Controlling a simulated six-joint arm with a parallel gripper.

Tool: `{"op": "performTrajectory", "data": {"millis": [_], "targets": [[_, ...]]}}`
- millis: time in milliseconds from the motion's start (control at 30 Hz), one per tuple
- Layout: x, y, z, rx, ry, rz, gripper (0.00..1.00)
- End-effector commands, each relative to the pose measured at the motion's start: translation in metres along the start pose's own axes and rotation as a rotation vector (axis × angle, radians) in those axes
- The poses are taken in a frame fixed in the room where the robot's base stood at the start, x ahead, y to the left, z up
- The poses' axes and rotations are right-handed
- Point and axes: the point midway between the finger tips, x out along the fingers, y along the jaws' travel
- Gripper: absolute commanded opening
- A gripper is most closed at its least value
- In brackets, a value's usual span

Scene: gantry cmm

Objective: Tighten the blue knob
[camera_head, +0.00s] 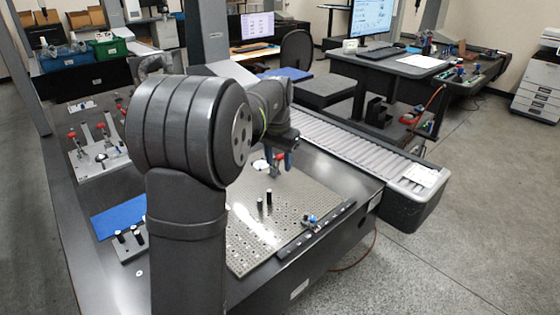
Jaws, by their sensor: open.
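A small blue knob (312,218) sits on a little metal fixture near the right front edge of the perforated metal plate (240,252). Its fine shape is too small to make out. My gripper (279,168) is above the far part of the plate, up and left of the blue knob in the picture and apart from it. Its fingers point down and are open, with nothing seen held. A small red part (281,157) shows by the fingers; I cannot tell whether it is between or behind them.
Two black posts (264,199) stand on the plate between my gripper and the blue knob. A dark rail (318,230) runs along the plate's right edge. A fixture with red-handled clamps (98,165) and a blue mat (118,217) lie left. A roller conveyor (350,145) runs behind.

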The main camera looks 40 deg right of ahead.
Motion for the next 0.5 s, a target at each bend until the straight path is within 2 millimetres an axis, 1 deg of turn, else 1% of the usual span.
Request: {"op": "performTrajectory", "data": {"millis": [67, 167, 267, 500], "targets": [[0.002, 0.001, -0.002, -0.015, -0.002, 0.001, 0.45], [0.01, 0.005, -0.011, -0.089, -0.01, 0.005, 0.45], [0.024, 0.012, -0.027, -0.23, -0.024, 0.009, 0.45], [0.069, 0.039, -0.07, -0.677, -0.071, 0.006, 0.45]]}}
